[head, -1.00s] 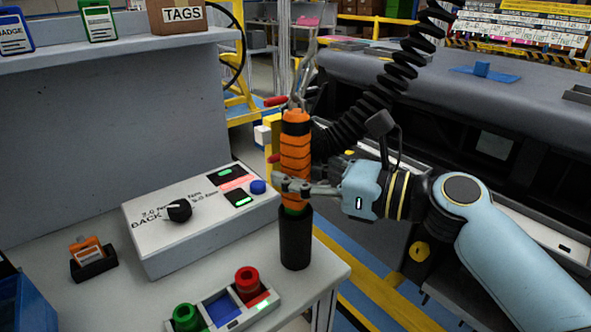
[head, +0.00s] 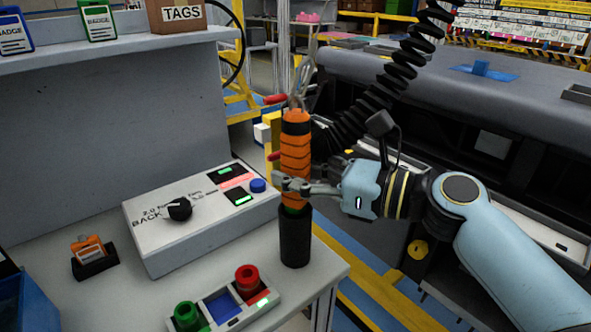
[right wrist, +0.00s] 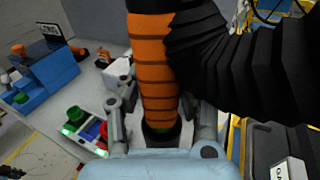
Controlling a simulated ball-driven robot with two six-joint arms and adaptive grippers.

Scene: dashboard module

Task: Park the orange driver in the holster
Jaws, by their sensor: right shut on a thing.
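The orange driver (head: 295,165), with dark bands and a black coiled hose, stands upright. Its lower end is at the mouth of the black cylindrical holster (head: 295,238) at the bench's right edge. I cannot tell how deep it sits. My right gripper (head: 290,188) is shut on the driver's lower part, just above the holster. In the right wrist view the driver (right wrist: 152,70) stands between the fingers (right wrist: 155,112), with the dark holster rim (right wrist: 160,138) beneath. My left gripper is not in view.
A control box (head: 200,220) with a black knob and a blue button stands left of the holster. A button panel (head: 225,303) with red and green buttons lies in front. A small orange item in a black holder (head: 92,257) stands at left. A shelf (head: 120,50) runs behind.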

